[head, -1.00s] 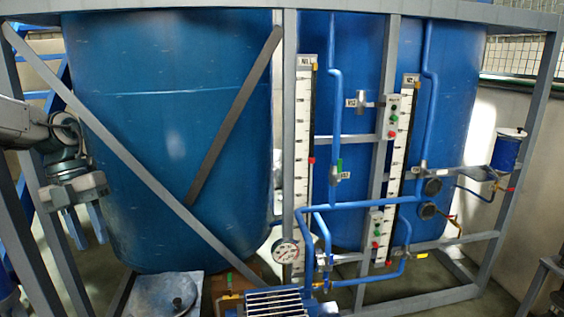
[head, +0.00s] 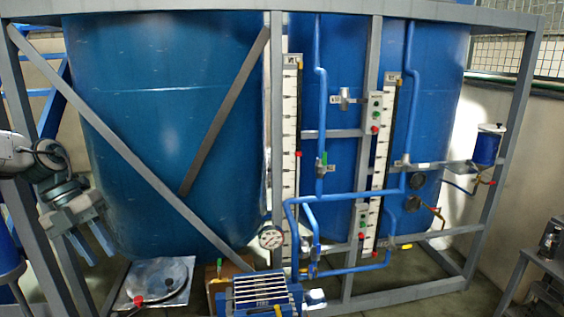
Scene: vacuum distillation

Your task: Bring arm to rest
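My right gripper is not in the view.
Two large blue tanks (head: 165,120) stand inside a grey steel frame (head: 120,150). Blue pipes (head: 345,200), a round gauge (head: 271,237) and white level scales (head: 290,150) are at the front. A blue pump unit (head: 262,292) sits low in the middle. A grey stand (head: 548,262) is at right.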

